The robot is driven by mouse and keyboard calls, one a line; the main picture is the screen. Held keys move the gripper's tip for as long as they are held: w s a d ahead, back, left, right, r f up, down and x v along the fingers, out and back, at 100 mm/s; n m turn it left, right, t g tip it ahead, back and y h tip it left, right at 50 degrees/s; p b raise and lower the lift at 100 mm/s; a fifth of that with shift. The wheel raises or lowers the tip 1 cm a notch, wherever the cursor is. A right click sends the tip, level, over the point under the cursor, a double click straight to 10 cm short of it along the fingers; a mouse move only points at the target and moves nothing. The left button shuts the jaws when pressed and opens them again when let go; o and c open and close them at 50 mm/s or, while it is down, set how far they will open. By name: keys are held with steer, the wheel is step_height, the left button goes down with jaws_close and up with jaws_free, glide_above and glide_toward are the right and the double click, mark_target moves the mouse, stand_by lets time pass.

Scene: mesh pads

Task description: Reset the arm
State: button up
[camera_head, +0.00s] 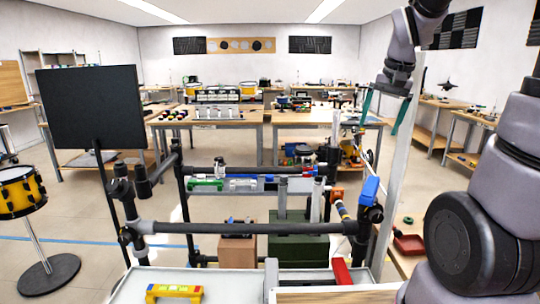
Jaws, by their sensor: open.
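My arm (485,245) rises at the right side of the head view, with its dark round joint close to the camera. Part of the arm runs out of the picture at the top right. My gripper (380,124) hangs from the wrist at the upper right, pointing down. Its two teal fingers are spread apart with nothing between them. It is above and behind the dark pipe frame, in front of a pale upright post.
A dark pipe frame (250,228) stands ahead, with a shelf of small tools. Below it are a yellow level (174,292) on a white surface and a red block (342,271). A black panel (92,103) and yellow drum (20,191) stand left. Workbenches (325,117) lie behind.

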steer(key=s+a+r+t, duration=0.2)
steer(key=s+r, duration=0.1)
steer(key=s, duration=0.3)
steer(key=s+a+r+n+t+y, duration=0.1)
steer(key=s+a+r+t, duration=0.1)
steer(key=s+r, duration=0.2)
steer(key=s, duration=0.3)
steer(key=shift+s, duration=0.2)
